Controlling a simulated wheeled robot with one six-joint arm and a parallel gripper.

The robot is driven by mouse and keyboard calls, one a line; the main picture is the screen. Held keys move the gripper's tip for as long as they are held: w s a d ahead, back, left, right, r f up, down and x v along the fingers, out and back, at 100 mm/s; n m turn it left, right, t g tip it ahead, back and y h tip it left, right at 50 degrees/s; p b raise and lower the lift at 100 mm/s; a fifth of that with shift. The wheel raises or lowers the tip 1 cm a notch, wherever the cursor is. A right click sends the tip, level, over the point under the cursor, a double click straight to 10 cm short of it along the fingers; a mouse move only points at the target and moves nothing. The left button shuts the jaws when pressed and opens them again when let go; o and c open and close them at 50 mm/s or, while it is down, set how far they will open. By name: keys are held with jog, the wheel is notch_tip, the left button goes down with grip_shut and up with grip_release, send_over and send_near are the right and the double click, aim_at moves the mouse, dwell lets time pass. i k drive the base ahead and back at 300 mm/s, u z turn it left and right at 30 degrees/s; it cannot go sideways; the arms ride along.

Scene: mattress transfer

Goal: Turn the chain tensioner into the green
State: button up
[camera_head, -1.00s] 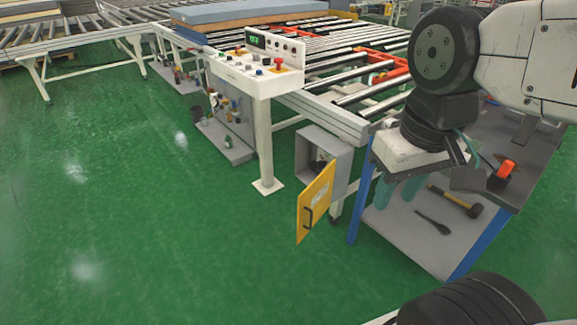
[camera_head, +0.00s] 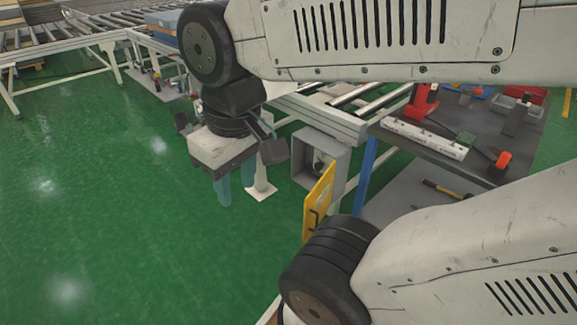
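A grey box (camera_head: 328,141) stands under the roller conveyor with its yellow door (camera_head: 319,201) swung open. A small dark and light part (camera_head: 319,164) shows inside the box; it is too small to tell whether it is the chain tensioner. No green mark for it can be made out. My gripper (camera_head: 236,184) hangs left of the box, pointing down, with its two teal fingers apart and nothing seen between them. It is in front of the white post (camera_head: 262,187) of the control stand, whose panel is hidden behind my arm.
A workbench (camera_head: 395,141) with blue legs stands right of the box, with a white bar (camera_head: 424,137), a red tool (camera_head: 422,102) and bins on top. A hammer (camera_head: 446,188) lies on its lower shelf. The green floor (camera_head: 110,220) at left is clear.

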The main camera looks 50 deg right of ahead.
aim_at(319, 166)
jog(key=i, duration=0.65)
jog(key=z, duration=0.95)
jog(key=i, duration=0.6)
jog(key=z, duration=0.65)
